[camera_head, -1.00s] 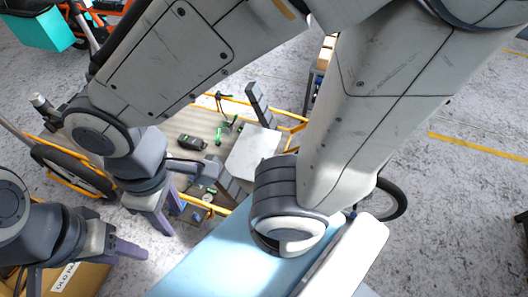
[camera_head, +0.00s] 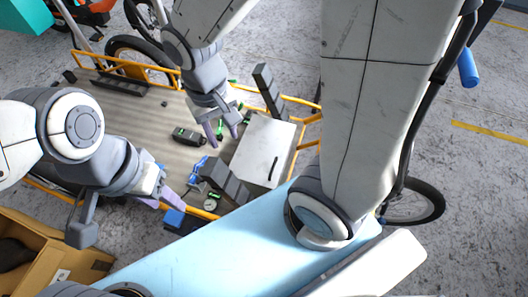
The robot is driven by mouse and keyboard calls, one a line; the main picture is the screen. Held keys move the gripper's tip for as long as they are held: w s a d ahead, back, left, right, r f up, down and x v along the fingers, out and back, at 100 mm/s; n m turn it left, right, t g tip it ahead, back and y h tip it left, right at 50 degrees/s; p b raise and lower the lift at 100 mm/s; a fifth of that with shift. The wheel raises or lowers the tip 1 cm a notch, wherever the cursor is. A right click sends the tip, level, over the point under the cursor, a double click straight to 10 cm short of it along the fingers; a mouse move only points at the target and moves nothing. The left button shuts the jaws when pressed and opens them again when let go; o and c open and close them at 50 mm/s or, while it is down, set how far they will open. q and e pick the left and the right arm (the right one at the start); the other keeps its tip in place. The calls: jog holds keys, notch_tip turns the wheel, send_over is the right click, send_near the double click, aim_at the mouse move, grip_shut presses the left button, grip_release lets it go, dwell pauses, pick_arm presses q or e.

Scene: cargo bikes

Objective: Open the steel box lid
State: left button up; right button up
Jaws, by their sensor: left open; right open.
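The steel box (camera_head: 258,140) is a pale grey box with a dark handle (camera_head: 273,168) on its face, on the cargo bike bed. Its lid looks shut. My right gripper (camera_head: 221,135) is open and empty, with its purple fingers just left of the box's upper left edge, apparently apart from it. My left gripper (camera_head: 166,201) is open and empty over the near edge of the bed, left of and below the box. The box's near side is partly hidden behind grey blocks (camera_head: 225,182).
The wooden bed (camera_head: 130,110) has an orange rail. On it lie a dark green device (camera_head: 188,137), a blue tool (camera_head: 196,172) and a round gauge (camera_head: 210,205). A grey block piece (camera_head: 268,90) stands behind the box. A cardboard box (camera_head: 45,255) is at lower left.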

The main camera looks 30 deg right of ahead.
jog(key=w+d+f+m+b, duration=0.3)
jog(key=d+f+b, duration=0.15)
jog(key=f, duration=0.45)
jog(key=w+d+f+m+b, duration=0.25)
jog(key=f+b, duration=0.25)
jog(key=f, duration=0.3)
jog(key=m+g+b, duration=0.1)
jog(key=m+b, duration=0.3)
jog(key=b, duration=0.7)
send_over(271, 165)
jog(key=s+a, duration=0.2)
jog(key=s, duration=0.1)
jog(key=shift+h, duration=0.4)
jog(key=f, duration=2.1)
jog(key=shift+w+d+f, duration=0.15)
jog(key=shift+d+f, duration=0.05)
pick_arm(q)
notch_tip(271, 165, down, 24)
jog(key=shift+r, duration=0.25)
pick_arm(e)
grip_shut()
